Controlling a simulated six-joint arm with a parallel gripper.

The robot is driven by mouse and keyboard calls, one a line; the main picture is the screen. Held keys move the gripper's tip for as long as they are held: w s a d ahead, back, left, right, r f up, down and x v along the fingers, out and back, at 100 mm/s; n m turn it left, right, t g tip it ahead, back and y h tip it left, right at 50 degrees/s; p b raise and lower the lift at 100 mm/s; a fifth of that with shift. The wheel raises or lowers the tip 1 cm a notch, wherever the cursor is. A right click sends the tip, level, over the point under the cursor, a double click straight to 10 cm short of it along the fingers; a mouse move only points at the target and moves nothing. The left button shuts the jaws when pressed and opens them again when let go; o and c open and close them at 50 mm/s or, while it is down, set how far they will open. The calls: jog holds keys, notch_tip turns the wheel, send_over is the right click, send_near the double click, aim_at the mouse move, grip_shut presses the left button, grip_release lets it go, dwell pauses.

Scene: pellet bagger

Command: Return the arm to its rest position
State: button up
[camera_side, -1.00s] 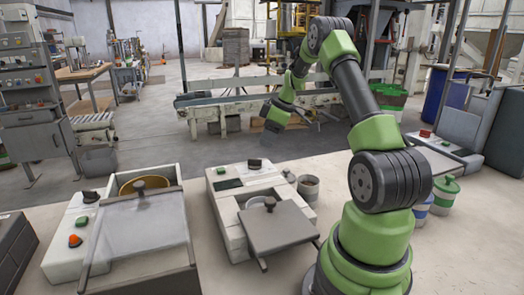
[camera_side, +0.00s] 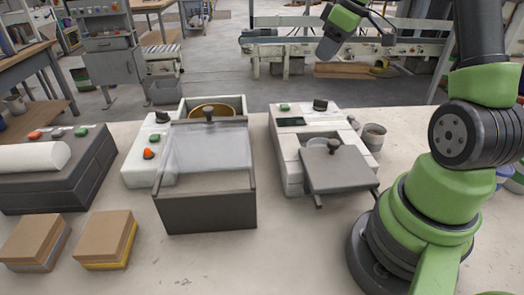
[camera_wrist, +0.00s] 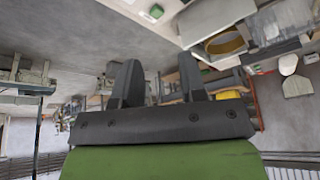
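My gripper (camera_wrist: 158,65) shows in the wrist view with its two dark fingers apart and nothing between them. In the side view, my gripper (camera_side: 386,35) is small near the top edge, in the air beyond the far edge of the worktable and apart from everything on it. My elbow is cut off by the top of the side view. My green and black base stands at the lower right of the table.
On the worktable (camera_side: 300,240) stand a machine with a clear lid (camera_side: 210,150), a white machine with a grey hinged plate (camera_side: 338,168), a small cup (camera_side: 374,136), a dark box with a white roll (camera_side: 32,157) and two cardboard stacks (camera_side: 107,235). A conveyor (camera_side: 290,45) stands behind.

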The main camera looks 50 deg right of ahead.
jog(key=s+a+r+m+t, duration=0.15)
jog(key=a+r, duration=0.25)
jog(key=a, duration=0.4)
jog(key=s+a+r+m, duration=0.1)
jog(key=s+a+r, duration=0.25)
jog(key=a, duration=0.55)
jog(key=s+a+m+t+y, duration=0.1)
jog(key=s+a+m, duration=0.2)
jog(key=s+a, duration=0.4)
jog(key=s, duration=0.3)
jog(key=shift+a, duration=0.4)
jog(key=shift+f+m, duration=0.1)
jog(key=shift+m, duration=0.15)
